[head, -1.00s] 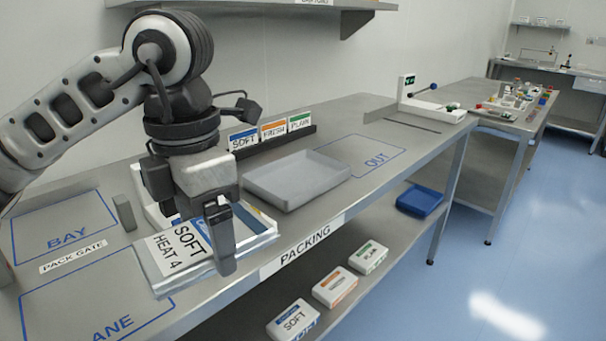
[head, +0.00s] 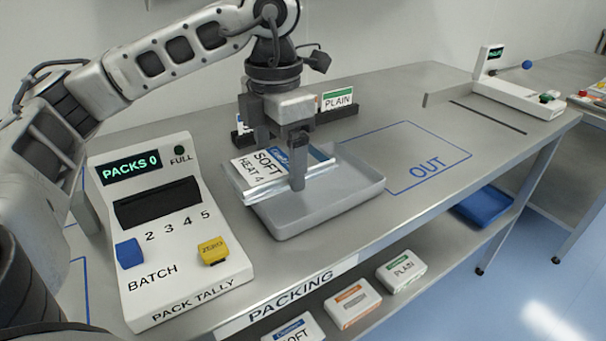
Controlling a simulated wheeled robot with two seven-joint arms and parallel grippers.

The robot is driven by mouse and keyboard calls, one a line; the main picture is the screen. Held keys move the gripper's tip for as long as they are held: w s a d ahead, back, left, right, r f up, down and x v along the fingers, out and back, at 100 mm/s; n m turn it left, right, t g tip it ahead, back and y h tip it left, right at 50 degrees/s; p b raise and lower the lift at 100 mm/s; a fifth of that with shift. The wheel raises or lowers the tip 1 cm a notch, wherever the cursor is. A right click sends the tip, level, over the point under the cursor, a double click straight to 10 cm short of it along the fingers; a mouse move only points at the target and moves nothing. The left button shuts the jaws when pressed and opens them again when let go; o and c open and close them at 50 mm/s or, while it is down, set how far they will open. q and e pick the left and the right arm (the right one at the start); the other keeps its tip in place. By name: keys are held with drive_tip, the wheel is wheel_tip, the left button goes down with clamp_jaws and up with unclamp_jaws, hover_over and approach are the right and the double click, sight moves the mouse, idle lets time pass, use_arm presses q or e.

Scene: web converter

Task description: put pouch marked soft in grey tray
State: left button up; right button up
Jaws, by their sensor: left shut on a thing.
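The pouch marked SOFT HEAT 4 (head: 262,167) is white with a blue band, and my left gripper (head: 297,180) is shut on it. The pouch is tilted over the left and middle part of the grey tray (head: 352,198), with its left end at or past the tray's left wall. I cannot tell whether it touches the tray. The gripper and its near finger hide part of the pouch. The tray stands on the steel bench, and its right part shows bare. My right gripper is not in view.
A pack tally box (head: 160,238) reading PACKS 0 stands left of the tray. A PLAIN card (head: 337,99) stands in a holder behind. The OUT area (head: 425,165) at right is clear. Cartons (head: 352,303) and a blue tray (head: 482,210) sit on the lower shelf.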

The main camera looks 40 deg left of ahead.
use_arm(q)
hover_over(298, 194)
wheel_tip(298, 194, down, 7)
drive_tip(key=shift+s+p, duration=0.15)
drive_tip(key=shift+p, duration=0.25)
drive_tip(key=shift+f+p, duration=0.3)
drive_tip(key=shift+f, duration=1.4)
drive_tip(key=shift+f, duration=0.1)
drive_tip(key=o, duration=0.6)
drive_tip(key=shift+f, duration=0.1)
drive_tip(key=o, duration=0.4)
wheel_tip(298, 194, up, 12)
drive_tip(key=shift+r+b, duration=0.25)
drive_tip(key=shift+b, duration=0.1)
